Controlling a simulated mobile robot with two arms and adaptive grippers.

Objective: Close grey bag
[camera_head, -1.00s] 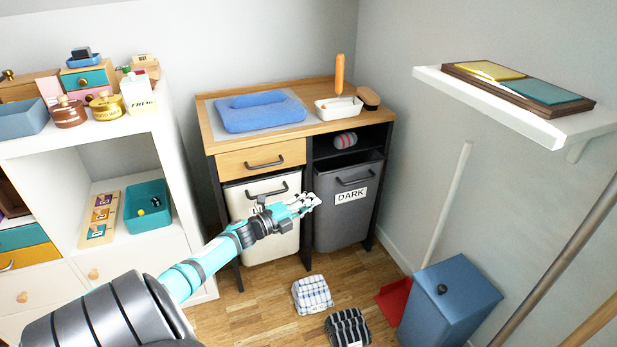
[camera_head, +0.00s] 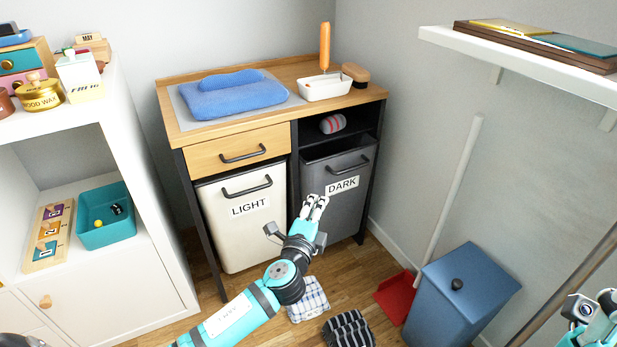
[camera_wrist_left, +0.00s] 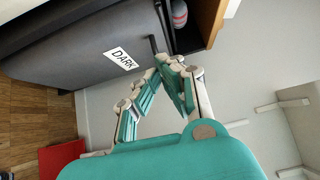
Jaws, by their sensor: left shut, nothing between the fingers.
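The grey bag (camera_head: 334,202), labelled DARK, hangs in the right half of the wooden-topped cabinet. Its top edge leans out a little, with a dark gap behind it. Its handle (camera_head: 349,166) is at the top front. In the left wrist view the grey bag (camera_wrist_left: 75,48) fills the upper left. My left gripper (camera_head: 317,201) is shut and empty in front of the bag, below the label. In the wrist view its fingertips (camera_wrist_left: 166,68) appear close to the handle; I cannot tell whether they touch. My right gripper (camera_head: 594,307) shows partly at the lower right edge.
The white LIGHT bag (camera_head: 237,228) is beside the grey one, under a drawer (camera_head: 240,150). Folded cloths (camera_head: 347,329) lie on the floor. A blue bin (camera_head: 455,300) and red dustpan (camera_head: 397,296) stand to the right. A white shelf unit (camera_head: 150,265) is at the left.

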